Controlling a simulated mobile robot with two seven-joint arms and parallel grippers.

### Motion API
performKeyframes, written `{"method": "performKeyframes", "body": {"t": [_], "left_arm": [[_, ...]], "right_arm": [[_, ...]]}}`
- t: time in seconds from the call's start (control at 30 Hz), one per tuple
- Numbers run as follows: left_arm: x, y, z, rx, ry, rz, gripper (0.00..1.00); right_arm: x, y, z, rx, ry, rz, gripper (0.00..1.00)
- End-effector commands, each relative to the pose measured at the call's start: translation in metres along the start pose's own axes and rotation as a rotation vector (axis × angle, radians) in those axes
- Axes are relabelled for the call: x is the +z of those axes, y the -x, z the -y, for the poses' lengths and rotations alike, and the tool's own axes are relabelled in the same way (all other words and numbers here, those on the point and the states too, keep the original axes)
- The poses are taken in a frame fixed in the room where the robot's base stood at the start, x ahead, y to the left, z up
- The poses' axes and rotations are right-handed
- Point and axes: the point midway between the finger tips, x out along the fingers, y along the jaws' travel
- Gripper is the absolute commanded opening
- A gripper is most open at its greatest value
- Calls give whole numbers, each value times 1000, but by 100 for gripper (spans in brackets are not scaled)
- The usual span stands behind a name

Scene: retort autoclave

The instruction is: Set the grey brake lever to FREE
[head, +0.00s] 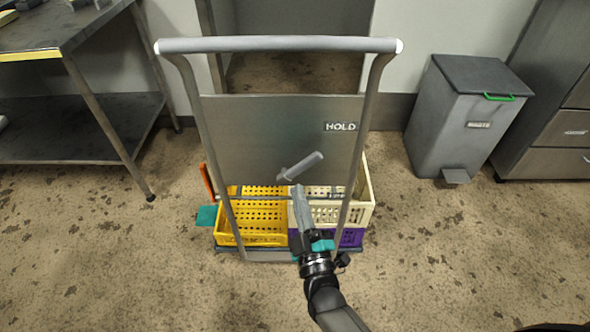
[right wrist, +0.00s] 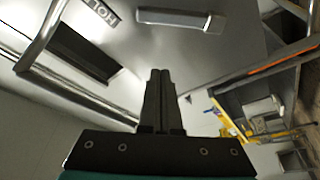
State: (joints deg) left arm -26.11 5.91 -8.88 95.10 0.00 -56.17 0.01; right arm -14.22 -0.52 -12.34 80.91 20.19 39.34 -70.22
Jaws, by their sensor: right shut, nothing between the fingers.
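The grey brake lever (head: 302,165) is a short bar on the trolley's metal panel (head: 245,130). It slants up to the right, its upper end towards the HOLD label (head: 340,126). In the right wrist view the lever (right wrist: 180,18) lies beyond the fingertips, with part of the HOLD label (right wrist: 100,13) to its left. I cannot make out a FREE label. My right gripper (head: 297,188) is shut and empty, its tips just below the lever in the head view. In the right wrist view the shut fingers (right wrist: 160,72) appear apart from it. My left gripper is not in view.
The trolley's handle bar (head: 280,45) crosses above the panel. Yellow (head: 252,238), cream (head: 368,185) and purple (head: 350,238) crates sit low on the trolley. A steel table (head: 60,150) stands left, a grey pedal bin (head: 465,120) right. Floor on both sides is clear.

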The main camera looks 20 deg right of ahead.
Motion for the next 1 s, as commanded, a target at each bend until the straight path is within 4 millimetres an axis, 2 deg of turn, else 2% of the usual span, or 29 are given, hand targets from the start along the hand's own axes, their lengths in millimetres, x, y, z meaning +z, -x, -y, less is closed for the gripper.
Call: {"method": "performKeyframes", "body": {"t": [0.2, 0.33, 0.87, 1.0], "left_arm": [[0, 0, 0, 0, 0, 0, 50], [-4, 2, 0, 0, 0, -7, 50], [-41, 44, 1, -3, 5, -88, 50], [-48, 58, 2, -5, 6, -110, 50]], "right_arm": [[0, -1, 0, -2, -1, 0, 0], [1, -11, 1, 0, -1, 0, 0], [1, -104, 2, 0, -3, -1, 0], [18, -94, 3, -5, 1, 2, 0]]}}
